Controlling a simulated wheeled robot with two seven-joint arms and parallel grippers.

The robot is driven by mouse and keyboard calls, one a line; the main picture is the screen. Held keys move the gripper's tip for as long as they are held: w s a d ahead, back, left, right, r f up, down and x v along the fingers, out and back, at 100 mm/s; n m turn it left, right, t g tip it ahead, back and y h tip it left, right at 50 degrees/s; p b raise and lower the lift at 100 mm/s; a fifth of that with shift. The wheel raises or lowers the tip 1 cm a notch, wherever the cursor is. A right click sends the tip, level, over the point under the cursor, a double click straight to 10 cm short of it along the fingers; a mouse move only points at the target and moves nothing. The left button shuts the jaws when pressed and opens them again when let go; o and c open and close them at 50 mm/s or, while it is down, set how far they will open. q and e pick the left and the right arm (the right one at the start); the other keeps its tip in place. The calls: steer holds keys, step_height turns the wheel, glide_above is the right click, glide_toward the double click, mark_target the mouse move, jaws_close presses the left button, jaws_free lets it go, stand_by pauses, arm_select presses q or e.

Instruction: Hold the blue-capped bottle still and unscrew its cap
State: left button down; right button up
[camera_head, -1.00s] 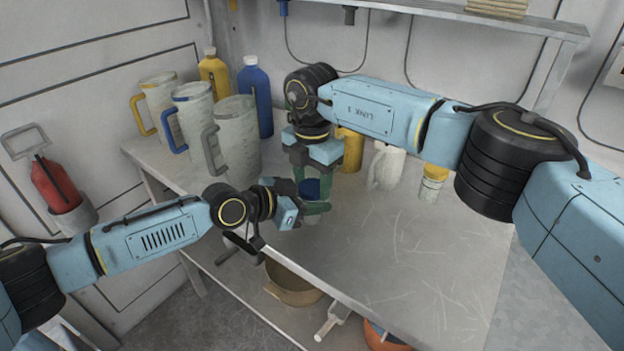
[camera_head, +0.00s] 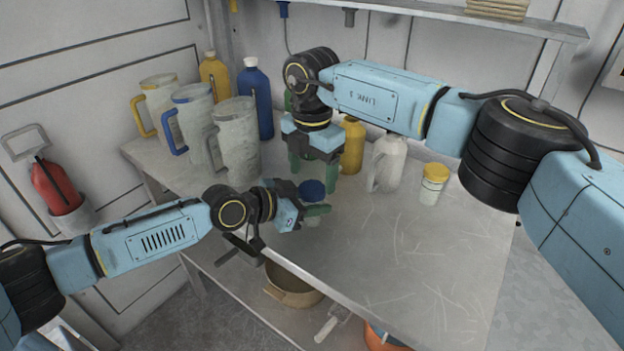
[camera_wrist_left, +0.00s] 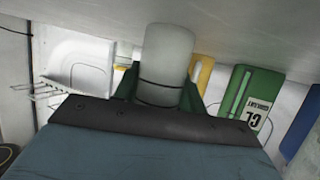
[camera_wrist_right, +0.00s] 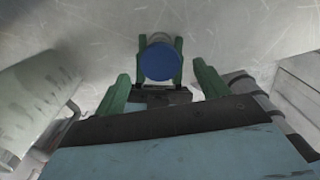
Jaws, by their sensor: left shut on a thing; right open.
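The blue-capped bottle (camera_head: 314,217) stands upright on the table near its front edge, with a pale body; the left wrist view shows this body (camera_wrist_left: 167,52) between the fingers. Its blue cap (camera_head: 311,188) sits on top, seen from above in the right wrist view (camera_wrist_right: 160,61). My left gripper (camera_head: 314,211) is shut around the bottle from the side, below the cap. My right gripper (camera_head: 313,174) is open and empty, pointing down, above and behind the cap and apart from it. The right wrist view shows its two green fingers spread (camera_wrist_right: 162,86).
Large grey jugs (camera_head: 239,140) stand at the back left. A blue bottle (camera_head: 256,98), yellow bottle (camera_head: 352,147), white jug (camera_head: 387,164) and yellow-lidded jar (camera_head: 433,184) stand behind. The table's right half (camera_head: 420,260) is clear.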

steer(key=shift+o, duration=0.4)
steer(key=shift+r, duration=0.9)
step_height(320, 180, up, 3)
steer(key=m, duration=0.3)
steer(key=shift+f, duration=0.1)
step_height(320, 180, down, 8)
steer(key=shift+r, duration=0.25)
steer(key=shift+c, duration=0.5)
steer(key=c, duration=1)
steer(key=n, duration=0.3)
